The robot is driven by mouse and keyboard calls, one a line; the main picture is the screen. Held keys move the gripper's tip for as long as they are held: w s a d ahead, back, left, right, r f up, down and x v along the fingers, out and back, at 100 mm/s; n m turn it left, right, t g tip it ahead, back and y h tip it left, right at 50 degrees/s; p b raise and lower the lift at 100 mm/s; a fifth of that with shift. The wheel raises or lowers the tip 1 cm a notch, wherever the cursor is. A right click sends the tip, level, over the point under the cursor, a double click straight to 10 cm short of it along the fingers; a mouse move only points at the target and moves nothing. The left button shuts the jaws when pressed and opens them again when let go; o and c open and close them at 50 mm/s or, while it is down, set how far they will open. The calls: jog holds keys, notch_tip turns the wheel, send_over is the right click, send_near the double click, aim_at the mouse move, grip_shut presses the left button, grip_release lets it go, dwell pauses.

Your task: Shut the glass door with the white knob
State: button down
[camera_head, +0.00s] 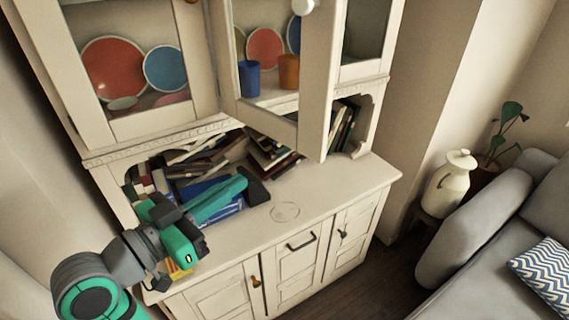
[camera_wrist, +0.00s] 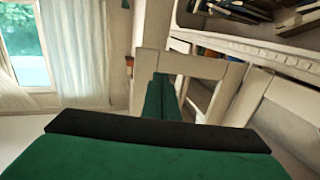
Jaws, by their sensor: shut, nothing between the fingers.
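The glass door with the white knob (camera_head: 302,6) stands ajar on the upper cabinet. Its free stile (camera_head: 317,90) juts out over the counter, and its bottom rail (camera_head: 265,122) runs back left to the cabinet. The top of the door is cut off. My gripper (camera_head: 258,190) is shut and empty, low over the counter, below and left of the door's free lower corner. It appears apart from the door. In the wrist view my closed fingers (camera_wrist: 164,84) point toward a pale door frame (camera_wrist: 190,64); contact cannot be told there.
Books (camera_head: 205,160) lie in the open niche behind my gripper. Plates (camera_head: 112,68) and cups (camera_head: 288,72) stand behind the glass. The counter (camera_head: 335,185) is mostly clear to the right. A white jug (camera_head: 449,185) and a grey sofa (camera_head: 490,225) stand further right.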

aim_at(299, 146)
jog(key=x, duration=1.4)
jog(key=shift+d, duration=0.65)
